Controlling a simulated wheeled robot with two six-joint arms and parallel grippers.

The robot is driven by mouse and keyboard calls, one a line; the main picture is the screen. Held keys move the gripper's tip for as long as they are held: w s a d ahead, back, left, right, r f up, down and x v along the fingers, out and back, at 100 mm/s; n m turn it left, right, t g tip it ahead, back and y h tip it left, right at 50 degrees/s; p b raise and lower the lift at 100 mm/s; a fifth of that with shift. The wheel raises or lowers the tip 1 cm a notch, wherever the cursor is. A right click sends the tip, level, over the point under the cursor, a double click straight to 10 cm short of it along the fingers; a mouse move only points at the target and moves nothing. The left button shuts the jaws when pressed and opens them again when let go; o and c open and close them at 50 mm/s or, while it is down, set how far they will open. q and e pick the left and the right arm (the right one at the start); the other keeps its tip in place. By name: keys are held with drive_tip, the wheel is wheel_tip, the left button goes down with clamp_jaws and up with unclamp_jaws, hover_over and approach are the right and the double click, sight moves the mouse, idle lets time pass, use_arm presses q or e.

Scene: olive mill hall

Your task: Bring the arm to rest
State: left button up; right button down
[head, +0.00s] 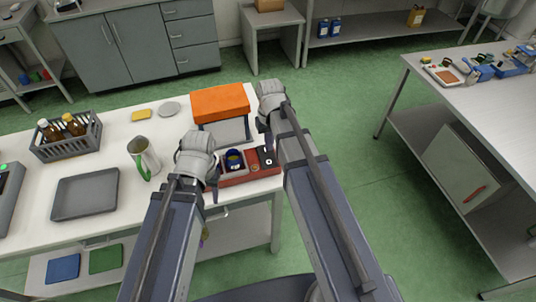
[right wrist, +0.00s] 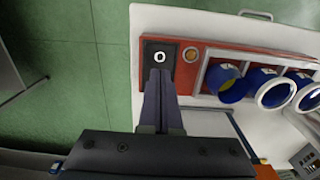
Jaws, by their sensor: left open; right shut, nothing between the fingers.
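My right arm reaches over the right end of the white table. Its gripper (right wrist: 160,78) is shut and empty; in the right wrist view its fingertips are at the near edge of a black square with a white ring (right wrist: 159,57), and I cannot tell whether they touch it. My left gripper (head: 213,188) is open at the front edge of the table, left of the red holder (head: 250,178), with its fingers mostly hidden by the wrist. The holder carries the black square, a small brass disc (right wrist: 191,55) and blue round pieces (right wrist: 225,82).
An orange box (head: 220,103) stands behind the holder. Left on the white table (head: 110,130) are a metal jug (head: 145,157), a grey tray (head: 85,194) and a bottle crate (head: 68,148). Another bench (head: 485,115) stands right, with open green floor (head: 375,185) between.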

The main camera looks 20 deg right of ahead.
use_arm(q)
drive_tip(key=shift+f+b, duration=0.7)
use_arm(e)
drive_tip(key=s+a+f+n+h, duration=0.1)
drive_tip(key=s+a+n, duration=0.2)
drive_tip(key=s+a, duration=0.7)
drive_tip(key=s, duration=0.4)
drive_tip(key=shift+s+a+f, duration=0.15)
drive_tip(key=shift+a, duration=0.1)
use_arm(q)
drive_tip(key=shift+c, duration=0.2)
